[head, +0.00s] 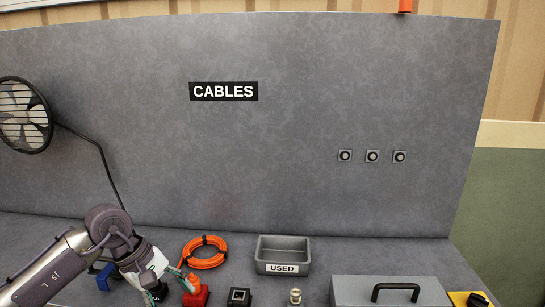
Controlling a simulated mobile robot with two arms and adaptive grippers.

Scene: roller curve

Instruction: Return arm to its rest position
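My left arm comes in from the lower left. My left gripper (172,275) is at its end, low in the head view and close beside a red-orange object (196,291) on the bench. The fingers are small and partly hidden by the wrist, so I cannot tell whether they are open or shut, or whether they touch the red object. My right gripper is not in view.
Behind the gripper lie a coiled orange cable (204,262) and a grey bin labelled USED (283,242). A black square part (239,297), a small metal fitting (295,296) and a grey handled case (350,290) line the front. A fan (24,115) stands left. A grey panel (300,180) rises behind.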

